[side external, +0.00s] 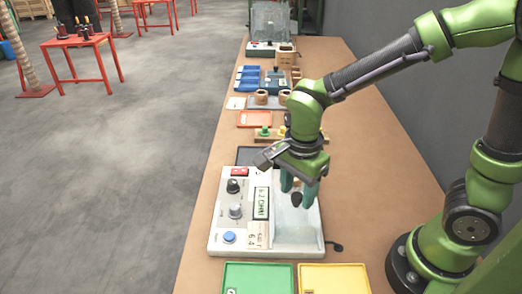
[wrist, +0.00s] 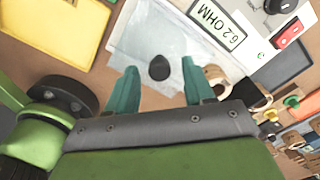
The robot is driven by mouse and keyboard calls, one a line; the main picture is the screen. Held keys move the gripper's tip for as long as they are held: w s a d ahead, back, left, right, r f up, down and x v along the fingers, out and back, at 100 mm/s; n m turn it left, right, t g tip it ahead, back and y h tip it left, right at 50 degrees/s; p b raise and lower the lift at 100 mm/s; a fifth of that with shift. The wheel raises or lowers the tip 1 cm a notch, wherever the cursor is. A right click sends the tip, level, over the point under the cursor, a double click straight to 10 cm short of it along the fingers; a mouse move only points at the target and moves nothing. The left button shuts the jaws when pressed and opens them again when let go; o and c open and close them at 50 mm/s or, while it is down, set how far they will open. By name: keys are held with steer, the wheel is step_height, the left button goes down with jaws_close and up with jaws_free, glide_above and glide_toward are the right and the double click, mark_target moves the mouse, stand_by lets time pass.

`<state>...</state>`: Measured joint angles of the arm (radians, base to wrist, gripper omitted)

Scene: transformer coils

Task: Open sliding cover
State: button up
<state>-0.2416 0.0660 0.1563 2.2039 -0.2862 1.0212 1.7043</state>
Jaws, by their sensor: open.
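A white tester box (side external: 228,218) stands on the bench, with knobs, a display and a blue button on its left part. A clear sliding cover (side external: 293,228) lies over its right part; it also shows in the wrist view (wrist: 140,40). A black knob (side external: 297,200) sits on the cover and shows in the wrist view (wrist: 159,68) between my two fingers. My gripper (side external: 298,190) points down over the cover with its teal fingers open. In the wrist view the fingers (wrist: 160,66) are apart on either side of the knob, not touching it. Their exact height cannot be told.
A green tray (side external: 258,278) and a yellow tray (side external: 335,278) lie at the near edge. Behind the box are a dark pad (side external: 247,155), an orange tray (side external: 255,119), coils (side external: 262,97), blue bins (side external: 248,77) and a clear-walled box (side external: 270,20). Bench to the right is clear.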

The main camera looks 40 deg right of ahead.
step_height(320, 180, up, 17)
steer(key=shift+f, duration=0.2)
stand_by(0.3)
steer(key=s+d+f+n+t+y, duration=0.2)
steer(key=d+n+t, duration=0.5)
steer(key=n, duration=0.7)
steer(key=shift+s+d+f, duration=0.7)
steer(key=shift+s+f, duration=0.1)
steer(key=shift+s, duration=0.4)
